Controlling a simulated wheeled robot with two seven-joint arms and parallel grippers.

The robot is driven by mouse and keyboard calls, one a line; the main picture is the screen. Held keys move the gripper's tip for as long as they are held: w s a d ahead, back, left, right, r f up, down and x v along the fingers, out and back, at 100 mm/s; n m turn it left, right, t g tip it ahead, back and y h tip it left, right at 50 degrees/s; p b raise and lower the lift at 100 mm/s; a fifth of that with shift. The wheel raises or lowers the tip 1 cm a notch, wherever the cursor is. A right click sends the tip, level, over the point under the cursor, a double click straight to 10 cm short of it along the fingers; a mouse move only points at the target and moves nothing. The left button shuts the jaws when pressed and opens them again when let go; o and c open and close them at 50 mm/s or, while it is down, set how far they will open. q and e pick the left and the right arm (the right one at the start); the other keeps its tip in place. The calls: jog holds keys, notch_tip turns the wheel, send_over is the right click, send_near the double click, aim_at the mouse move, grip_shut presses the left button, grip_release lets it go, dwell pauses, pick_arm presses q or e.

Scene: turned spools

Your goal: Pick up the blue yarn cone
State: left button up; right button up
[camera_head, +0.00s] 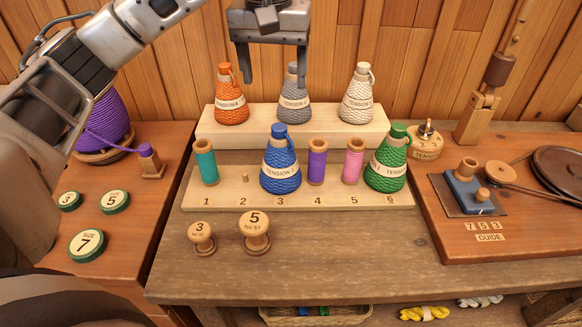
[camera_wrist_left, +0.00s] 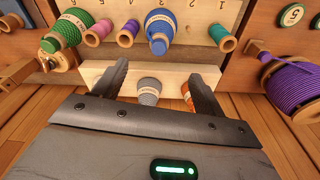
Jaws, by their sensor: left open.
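The blue yarn cone (camera_head: 281,172) stands upright on the front numbered board, at position 3, with a cream band and a dark blue top. It also shows in the left wrist view (camera_wrist_left: 162,22), beyond my fingertips. My left gripper (camera_head: 274,84) is open and empty, pointing down over the back riser, behind and above the blue cone and apart from it. In the left wrist view my left gripper (camera_wrist_left: 159,72) has the grey cone (camera_wrist_left: 149,88) showing between its fingers. My right gripper is not in view.
Orange (camera_head: 231,98), grey (camera_head: 294,97) and white (camera_head: 358,98) cones stand on the back riser (camera_head: 215,131). Teal (camera_head: 206,162), purple (camera_head: 317,163) and pink (camera_head: 353,162) spools and a green cone (camera_head: 386,163) share the front board. Two wooden knobs stand in front.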

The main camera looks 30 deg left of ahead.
aim_at(280, 143)
pick_arm(q)
jog(key=f, duration=0.3)
jog(key=w+f, duration=0.1)
jog(key=f, duration=0.3)
jog(key=w+f, duration=0.1)
jog(key=f, duration=0.3)
jog(key=shift+a+f, duration=0.2)
jog(key=shift+f, duration=0.05)
jog(key=shift+w+a+f, duration=0.15)
jog(key=shift+w+f, duration=0.05)
jog(key=shift+f, duration=1.3)
jog(key=shift+w+a+f, duration=0.1)
jog(key=shift+w+f, duration=0.05)
jog(key=shift+f, duration=1.35)
jog(key=shift+r, duration=0.1)
jog(key=c, duration=1.4)
